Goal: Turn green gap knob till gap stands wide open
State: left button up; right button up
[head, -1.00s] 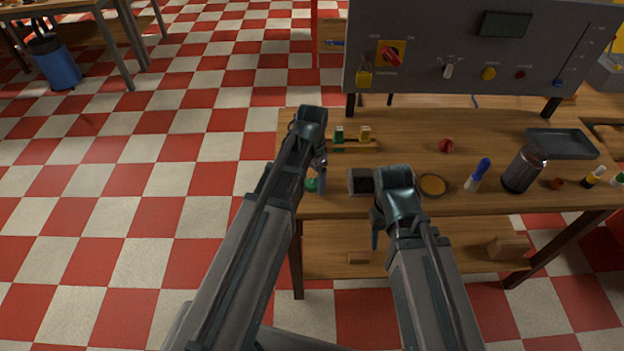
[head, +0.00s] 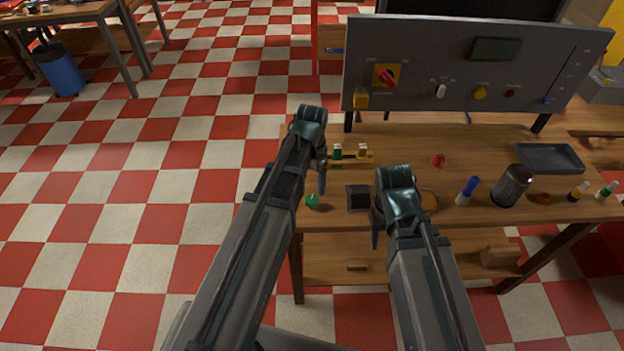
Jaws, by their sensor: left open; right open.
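A small green knob-like piece (head: 312,201) is at the front left of the wooden table, just below my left gripper in the head view. I cannot tell whether it is the gap knob, and no gap can be made out. My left gripper (head: 321,178) is open, pointing down, apart from the green piece as far as I can see. My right gripper (head: 376,228) is open and points down at the table's front edge, beside a dark square block (head: 358,197). My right arm partly hides a round amber dish (head: 429,201).
A grey control panel (head: 420,65) with a red switch stands at the back. Small bottles stand on a rack (head: 352,161). A blue-capped bottle (head: 468,190), dark jar (head: 511,187) and grey tray (head: 550,157) are at the right.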

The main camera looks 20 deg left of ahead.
pick_arm(q)
notch_tip(320, 180, up, 6)
jog(key=p, duration=0.4)
jog(key=shift+p, duration=0.4)
pick_arm(e)
notch_tip(320, 180, up, 6)
jog(key=shift+f, duration=0.1)
pick_arm(q)
jog(key=s+d+f+n+y+b, duration=0.1)
jog(key=s+d+f+n+b, duration=0.2)
jog(key=s+d, duration=0.7)
jog(key=s, duration=0.4)
jog(key=shift+s+d+f+b, duration=0.2)
jog(key=shift+f+b, duration=0.15)
jog(key=shift+b, duration=0.05)
pick_arm(e)
notch_tip(320, 180, down, 4)
jog(key=shift+r, duration=0.15)
